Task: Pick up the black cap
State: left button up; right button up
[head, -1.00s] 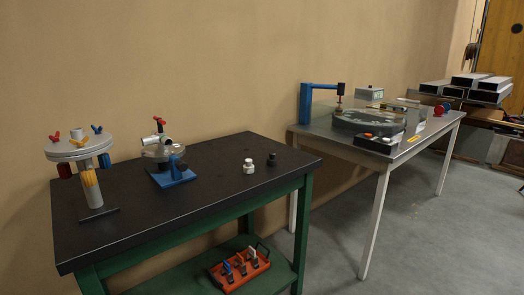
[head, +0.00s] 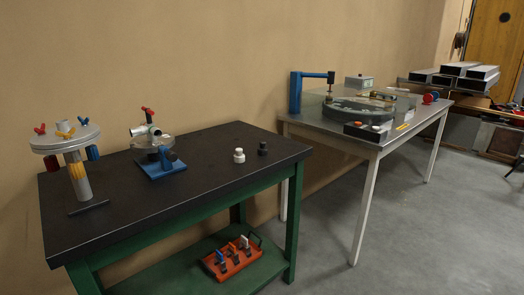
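The black cap (head: 262,148) is a small dark piece standing on the black-topped workbench (head: 215,200), near its right end. A white cap-like piece (head: 239,156) stands just to its left, a little apart. Neither of my grippers shows in the head view, so their state is hidden.
A blue-based fixture (head: 160,165) and a round-topped stand with coloured knobs (head: 68,140) stand on the bench's left half. An orange tray (head: 232,262) sits on the green lower shelf. A metal table (head: 375,150) with a blue-armed device stands to the right. Grey floor is clear in front.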

aim_at(263, 150)
jog(key=k, duration=0.55)
jog(key=z, duration=0.45)
jog(key=i, duration=1.8)
jog(key=u, duration=1.25)
jog(key=i, duration=0.4)
jog(key=u, duration=0.35)
